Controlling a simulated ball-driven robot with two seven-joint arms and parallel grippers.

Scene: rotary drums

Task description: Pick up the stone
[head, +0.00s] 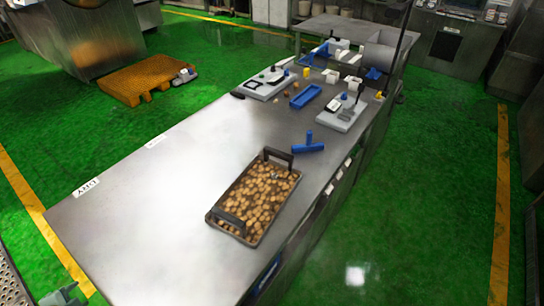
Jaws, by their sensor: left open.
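A dark tray (265,237) with two raised handles sits on the steel table, full of small brown, rounded lumps (258,198) that look like potatoes or stones. I cannot single out one stone among them at this size. A small grey-green part of my left gripper (64,296) shows at the bottom left corner, beyond the table's left end and far from the tray. It is open, with nothing seen in it. My right gripper is out of view.
The long steel table (150,210) is bare left of the tray. A blue T-shaped tool (308,147), a blue tray (305,96) and white scales (268,83) lie toward its far end. An orange pallet (145,78) stands on the green floor.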

